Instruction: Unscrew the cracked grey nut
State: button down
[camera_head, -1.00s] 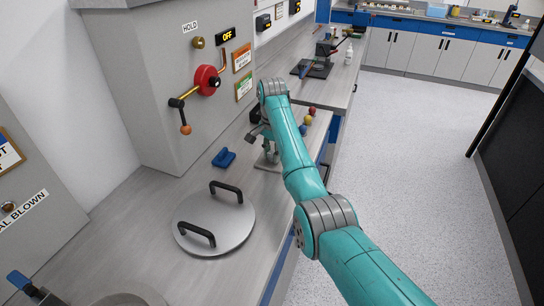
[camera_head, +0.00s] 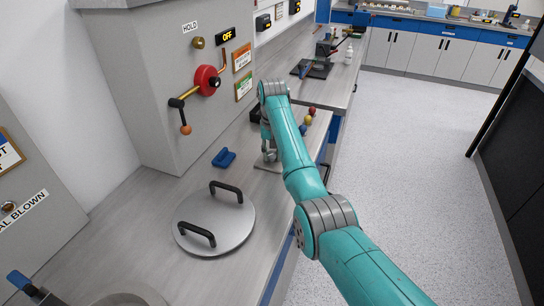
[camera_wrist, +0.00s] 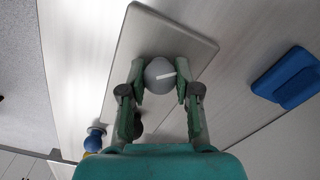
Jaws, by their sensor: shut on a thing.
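In the head view my arm hides most of the gripper and the nut. I cannot make out a crack.
A blue block (camera_head: 224,157) lies left of the plate. A round metal lid (camera_head: 214,222) with two black handles lies nearer. Small balls, including a yellow one (camera_head: 309,119), stand just right of my arm. A cabinet with a red wheel (camera_head: 207,80) rises behind.

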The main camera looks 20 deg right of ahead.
jog(key=shift+n, duration=1.2)
jog(key=shift+n, duration=0.9)
jog(key=n, duration=0.8)
jog(key=shift+n, duration=0.9)
jog(key=n, duration=0.2)
jog(key=shift+n, duration=0.4)
